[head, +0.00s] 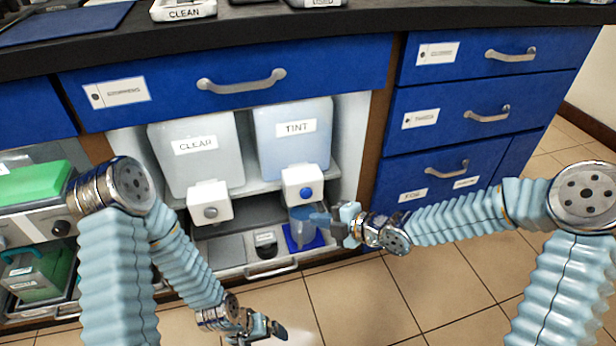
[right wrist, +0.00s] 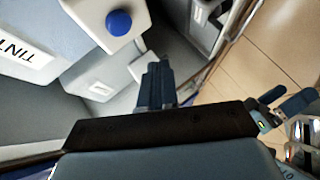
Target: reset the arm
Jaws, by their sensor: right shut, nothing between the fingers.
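My right arm reaches in from the right in the head view. Its gripper (head: 322,218) is in front of the TINT dispenser's tap, beside a clear cup (head: 301,232) on a blue pad (head: 316,243). In the right wrist view the fingers (right wrist: 157,75) are together with nothing between them. The dispenser's blue button (right wrist: 118,22) is near them. My left arm hangs low in front of the cabinet, its gripper (head: 270,329) above the floor. In the right wrist view the left gripper's two dark fingers (right wrist: 286,101) look apart and empty.
The CLEAR tank (head: 196,165) and TINT tank (head: 292,150) stand in the open bay. Blue drawers (head: 460,115) are to the right, and the counter (head: 330,30) juts overhead. Green-topped equipment (head: 40,182) stands left. The tiled floor (head: 360,290) in front is clear.

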